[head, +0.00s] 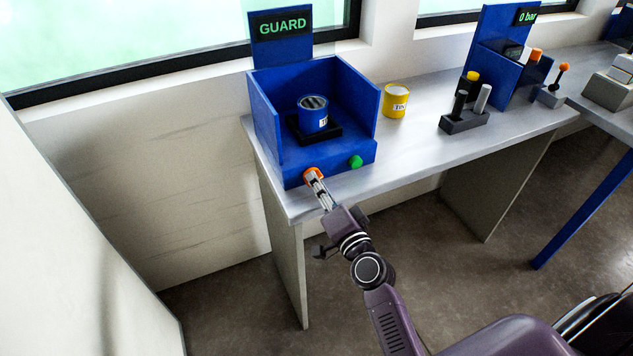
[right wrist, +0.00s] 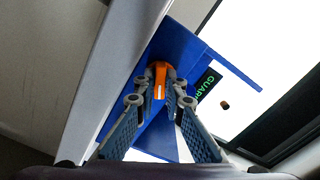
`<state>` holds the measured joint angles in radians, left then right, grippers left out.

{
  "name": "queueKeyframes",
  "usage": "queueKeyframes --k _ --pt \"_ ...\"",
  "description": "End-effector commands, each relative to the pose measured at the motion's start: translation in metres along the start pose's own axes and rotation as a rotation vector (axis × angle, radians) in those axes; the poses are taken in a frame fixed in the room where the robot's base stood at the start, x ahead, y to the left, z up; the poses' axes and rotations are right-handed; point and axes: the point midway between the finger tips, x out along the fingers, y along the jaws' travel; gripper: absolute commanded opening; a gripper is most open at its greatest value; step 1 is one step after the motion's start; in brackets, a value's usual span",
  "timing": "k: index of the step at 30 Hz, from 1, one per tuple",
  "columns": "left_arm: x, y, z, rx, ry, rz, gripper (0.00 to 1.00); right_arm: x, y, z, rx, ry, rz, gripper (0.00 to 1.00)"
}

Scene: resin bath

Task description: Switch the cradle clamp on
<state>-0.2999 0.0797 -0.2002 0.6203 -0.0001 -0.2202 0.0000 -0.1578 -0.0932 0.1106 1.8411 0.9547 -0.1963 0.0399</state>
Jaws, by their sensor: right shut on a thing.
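The blue cradle box (head: 268,160) stands at the left end of the grey bench. Its sign (head: 283,26) reads GUARD in green. An orange switch knob (head: 310,171) is on the left of its front face, and a green button (head: 355,161) is on the right. My right gripper (head: 315,179) is shut on the orange knob. In the right wrist view the knob (right wrist: 160,72), with a pale line along it, sits between the two fingers. A blue tin (head: 313,122) stands on a black block inside the box. My left gripper is not in view.
A yellow tin (head: 395,102) stands on the bench (head: 420,150) right of the box. Farther right are a dark holder (head: 464,122) with upright cylinders and a blue station (head: 496,70) whose display reads 0 bar. The bench front between is clear.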

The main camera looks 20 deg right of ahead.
Motion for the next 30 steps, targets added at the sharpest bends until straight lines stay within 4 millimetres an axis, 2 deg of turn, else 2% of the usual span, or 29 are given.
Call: queueKeyframes --k 6,7,11,12,23,29,30 --pt "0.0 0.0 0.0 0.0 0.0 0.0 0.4 0.0 0.001 0.001 0.005 -0.001 0.001 0.0" --pt "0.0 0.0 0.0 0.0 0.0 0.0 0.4 0.0 0.001 0.001 0.005 -0.001 0.001 0.12" --pt "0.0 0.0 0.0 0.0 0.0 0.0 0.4 0.0 0.001 0.001 0.004 -0.001 0.001 0.26" --pt "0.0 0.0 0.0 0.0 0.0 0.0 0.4 0.0 0.001 0.001 0.004 -0.001 0.001 0.27" --pt "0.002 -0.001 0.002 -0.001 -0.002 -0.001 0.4 0.0 0.001 0.001 -0.022 0.001 0.001 0.27" --pt "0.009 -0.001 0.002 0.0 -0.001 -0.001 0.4 0.0 0.002 0.001 -0.137 0.002 0.001 0.27" --pt "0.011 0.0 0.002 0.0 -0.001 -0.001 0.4 -0.009 0.004 0.002 -0.149 0.0 0.003 0.27"
